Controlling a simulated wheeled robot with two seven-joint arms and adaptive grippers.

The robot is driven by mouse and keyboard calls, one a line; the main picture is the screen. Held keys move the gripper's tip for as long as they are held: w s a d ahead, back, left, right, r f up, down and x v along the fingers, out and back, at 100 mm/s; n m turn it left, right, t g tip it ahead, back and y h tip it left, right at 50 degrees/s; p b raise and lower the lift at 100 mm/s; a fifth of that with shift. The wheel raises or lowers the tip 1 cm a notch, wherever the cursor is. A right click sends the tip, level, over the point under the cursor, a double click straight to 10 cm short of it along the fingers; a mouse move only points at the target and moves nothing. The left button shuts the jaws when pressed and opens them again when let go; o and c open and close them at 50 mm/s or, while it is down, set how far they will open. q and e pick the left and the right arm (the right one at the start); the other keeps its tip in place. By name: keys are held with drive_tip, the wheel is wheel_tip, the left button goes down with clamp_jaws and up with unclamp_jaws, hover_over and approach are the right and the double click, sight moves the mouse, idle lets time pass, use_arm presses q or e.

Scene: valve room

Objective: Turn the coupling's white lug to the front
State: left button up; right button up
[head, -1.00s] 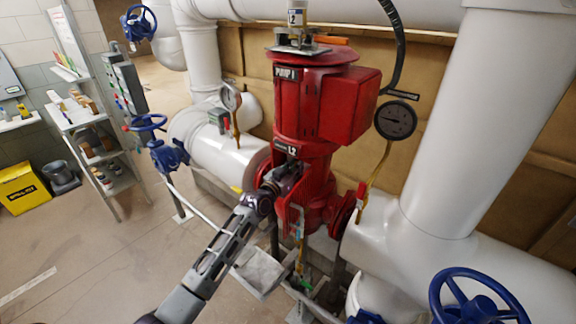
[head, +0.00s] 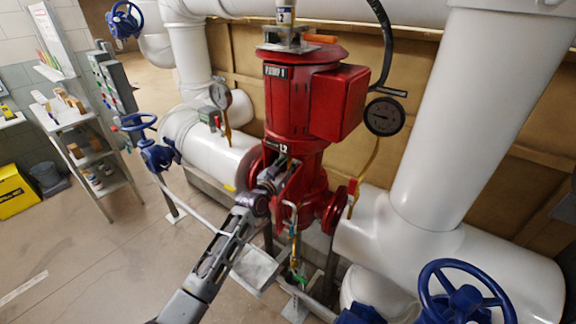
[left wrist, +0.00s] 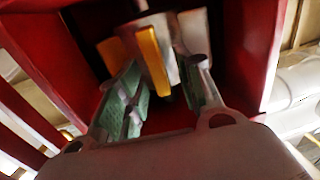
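The coupling (left wrist: 178,74) sits inside the open window of the red pump (head: 300,108). In the left wrist view it is a grey, metallic body with an orange-yellow bar (left wrist: 153,58) facing me. A pale, whitish part (left wrist: 194,24) shows right of the bar; I cannot tell whether it is the white lug. My left gripper (left wrist: 162,98) reaches into the window, its green-padded fingers apart on either side of the coupling's front. I cannot tell whether they touch it. In the head view the left gripper (head: 272,180) hides most of the coupling. My right gripper is not in view.
The red window frame (left wrist: 248,50) closely surrounds the left gripper. A gauge (head: 384,116) and white pipes (head: 465,110) stand right of the pump. A blue handwheel (head: 466,292) is at lower right. The floor (head: 90,245) at left is clear.

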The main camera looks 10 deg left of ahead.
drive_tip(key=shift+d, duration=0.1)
use_arm(q)
drive_tip(key=v, duration=1.2)
idle(0.7)
